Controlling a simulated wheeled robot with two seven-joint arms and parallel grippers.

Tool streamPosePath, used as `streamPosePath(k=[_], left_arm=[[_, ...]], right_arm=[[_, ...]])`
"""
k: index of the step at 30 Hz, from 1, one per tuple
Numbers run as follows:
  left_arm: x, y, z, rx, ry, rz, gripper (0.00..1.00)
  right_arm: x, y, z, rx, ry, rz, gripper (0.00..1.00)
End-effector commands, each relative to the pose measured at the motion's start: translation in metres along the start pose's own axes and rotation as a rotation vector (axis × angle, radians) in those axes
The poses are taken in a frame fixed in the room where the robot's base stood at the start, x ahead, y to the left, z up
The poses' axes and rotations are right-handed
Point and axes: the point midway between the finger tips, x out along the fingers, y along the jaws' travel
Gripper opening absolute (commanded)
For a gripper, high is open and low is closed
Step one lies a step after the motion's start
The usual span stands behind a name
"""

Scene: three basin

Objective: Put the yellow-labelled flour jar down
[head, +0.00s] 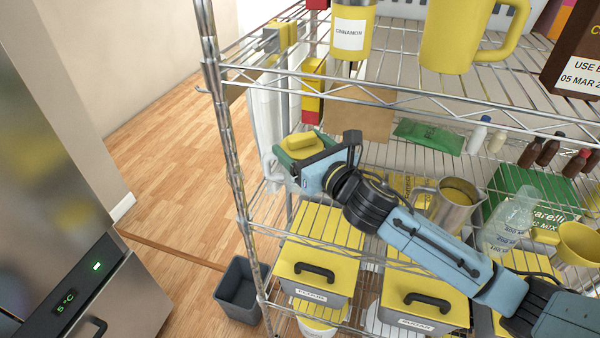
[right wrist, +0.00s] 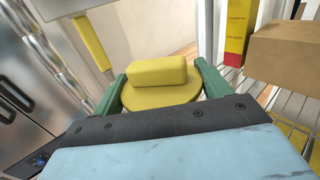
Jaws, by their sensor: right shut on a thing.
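The flour jar shows as a yellow lid with a raised block-shaped knob (head: 301,141) at the left end of the wire rack in the head view. The lid also fills the middle of the right wrist view (right wrist: 158,74). My right gripper (head: 299,148) is shut on the jar, with its green fingers on either side just below the lid. The jar's body and label are hidden, and I cannot tell whether its base touches a shelf. My left gripper is not in view.
The wire rack (head: 227,135) has a post close left of the gripper. A brown box (head: 355,120) and a green packet (head: 428,136) are behind the arm. A steel pitcher (head: 452,208) stands to the right. Yellow-lidded bins (head: 318,268) fill the shelf below. A grey bin (head: 238,290) is on the floor.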

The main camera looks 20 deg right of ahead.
Motion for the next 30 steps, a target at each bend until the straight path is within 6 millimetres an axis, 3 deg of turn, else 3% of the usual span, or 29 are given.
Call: streamPosePath(k=[2, 5, 15, 26, 27, 30], left_arm=[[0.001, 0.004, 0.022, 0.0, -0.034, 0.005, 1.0], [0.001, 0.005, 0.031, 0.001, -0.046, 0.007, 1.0], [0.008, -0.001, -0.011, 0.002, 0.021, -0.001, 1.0], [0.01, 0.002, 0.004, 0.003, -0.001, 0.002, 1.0], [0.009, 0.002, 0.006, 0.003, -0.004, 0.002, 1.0], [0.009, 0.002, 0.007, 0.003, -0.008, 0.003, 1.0]], right_arm=[[0.0, 0.0, -0.012, 0.002, -0.002, -0.001, 0.25], [0.001, 0.0, -0.019, 0.001, -0.004, -0.001, 0.25], [0.0, 0.0, -0.057, -0.001, -0.004, 0.0, 0.25], [0.0, 0.0, -0.06, -0.003, -0.005, 0.0, 0.25], [0.0, 0.0, -0.061, -0.002, -0.001, 0.0, 0.8], [0.0, 0.0, -0.06, -0.002, -0.001, 0.0, 0.93]])
